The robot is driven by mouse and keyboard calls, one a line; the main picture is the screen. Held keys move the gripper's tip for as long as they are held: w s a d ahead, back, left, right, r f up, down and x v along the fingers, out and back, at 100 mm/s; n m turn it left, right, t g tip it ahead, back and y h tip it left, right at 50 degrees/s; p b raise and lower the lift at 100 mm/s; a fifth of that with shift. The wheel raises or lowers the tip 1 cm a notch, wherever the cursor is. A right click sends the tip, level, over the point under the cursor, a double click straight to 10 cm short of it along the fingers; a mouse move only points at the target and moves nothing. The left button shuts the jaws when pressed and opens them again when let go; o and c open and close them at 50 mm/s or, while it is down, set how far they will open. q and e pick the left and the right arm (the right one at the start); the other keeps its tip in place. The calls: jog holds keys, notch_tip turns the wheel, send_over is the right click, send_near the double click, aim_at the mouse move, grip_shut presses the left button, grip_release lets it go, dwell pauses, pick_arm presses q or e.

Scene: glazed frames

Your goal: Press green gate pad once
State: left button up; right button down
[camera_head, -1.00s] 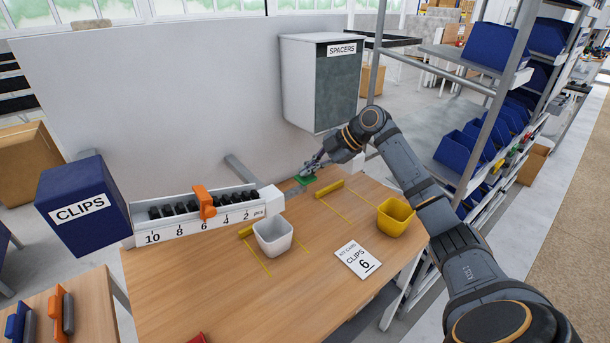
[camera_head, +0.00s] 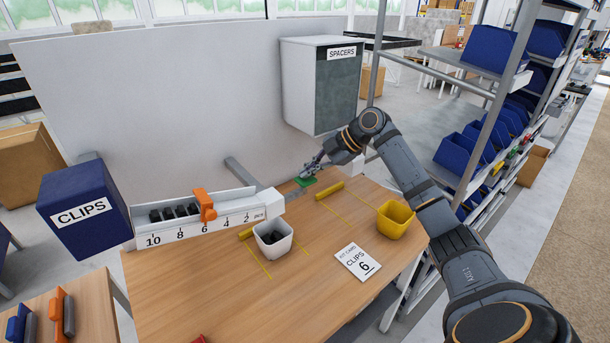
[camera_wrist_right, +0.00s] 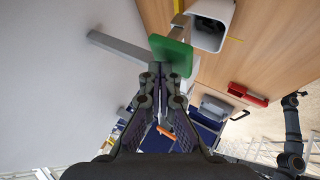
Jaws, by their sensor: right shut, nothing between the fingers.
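The green gate pad (camera_head: 305,181) lies at the back edge of the wooden table, right of the dispenser's end. It also shows in the right wrist view (camera_wrist_right: 180,56). My right gripper (camera_head: 308,170) is shut and empty, its fingertips at the pad; in the right wrist view the closed fingertips (camera_wrist_right: 160,70) overlap the pad's edge. I cannot tell whether they press it. The clip dispenser (camera_head: 225,222) has an orange marker (camera_head: 205,205) near 6, with black clips left of it. The white bin (camera_head: 273,251) in front holds black clips.
A blue CLIPS box (camera_head: 84,208) stands left of the dispenser. A SPACERS cabinet (camera_head: 298,85) hangs above the back. The front of the table is mostly clear.

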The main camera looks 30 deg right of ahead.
aim_at(309, 179)
jog(key=shift+r, duration=0.4)
notch_tip(309, 179, up, 6)
jog(key=p, duration=0.5)
dwell(0.6)
